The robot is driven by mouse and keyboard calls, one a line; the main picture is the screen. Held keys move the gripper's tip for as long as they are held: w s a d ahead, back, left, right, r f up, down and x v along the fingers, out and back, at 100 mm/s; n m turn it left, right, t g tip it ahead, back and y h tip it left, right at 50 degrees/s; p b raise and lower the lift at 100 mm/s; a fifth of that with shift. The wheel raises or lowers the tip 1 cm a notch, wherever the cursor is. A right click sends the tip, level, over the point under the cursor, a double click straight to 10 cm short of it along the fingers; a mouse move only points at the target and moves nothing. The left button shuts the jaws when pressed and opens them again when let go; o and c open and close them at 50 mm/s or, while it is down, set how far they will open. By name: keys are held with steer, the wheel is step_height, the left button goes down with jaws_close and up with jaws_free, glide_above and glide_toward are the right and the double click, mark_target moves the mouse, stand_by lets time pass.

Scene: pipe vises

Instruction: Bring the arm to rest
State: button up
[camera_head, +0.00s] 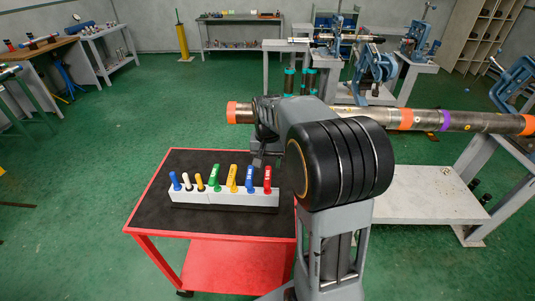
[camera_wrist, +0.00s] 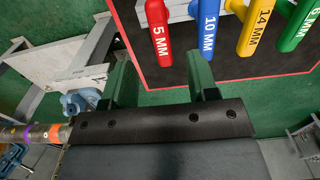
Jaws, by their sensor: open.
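My gripper (camera_wrist: 160,72) shows in the wrist view with its two green fingers spread well apart and nothing between them. Beyond the fingers are the edge of the red cart and green floor. In the head view my arm is bent in front of the cart's right side, and my gripper (camera_head: 258,160) is mostly hidden behind its links, above the cart's far right part. The red cart (camera_head: 150,205) has a dark top. On it a white rack (camera_head: 225,198) holds a row of several coloured handles, the red one (camera_head: 267,178) at the right end.
A long metal pipe (camera_head: 470,120) with orange and purple bands runs behind my arm to the right, above a pale bench (camera_head: 430,190). In the wrist view a blue clamp-like part (camera_wrist: 75,103) is at left. Open green floor (camera_head: 85,190) lies left of the cart.

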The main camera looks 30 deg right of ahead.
steer(key=shift+r, duration=1.5)
steer(key=shift+s+a+f+n, duration=0.15)
steer(key=shift+s+f+n, duration=0.25)
steer(key=shift+f, duration=0.2)
steer(key=shift+s+a+f+n, duration=0.15)
steer(key=shift+s+f+n, duration=0.15)
steer(key=shift+s+f, duration=0.25)
steer(key=s+a+n+t, duration=0.2)
steer(key=s+a, duration=0.2)
steer(key=s, duration=0.2)
steer(key=s+a+r+n+t, duration=0.1)
steer(key=s+a+n, duration=0.1)
steer(key=s+a, duration=0.2)
steer(key=shift+s+a+t, duration=0.3)
steer(key=shift+s+t, duration=0.1)
steer(key=shift+s, duration=1.35)
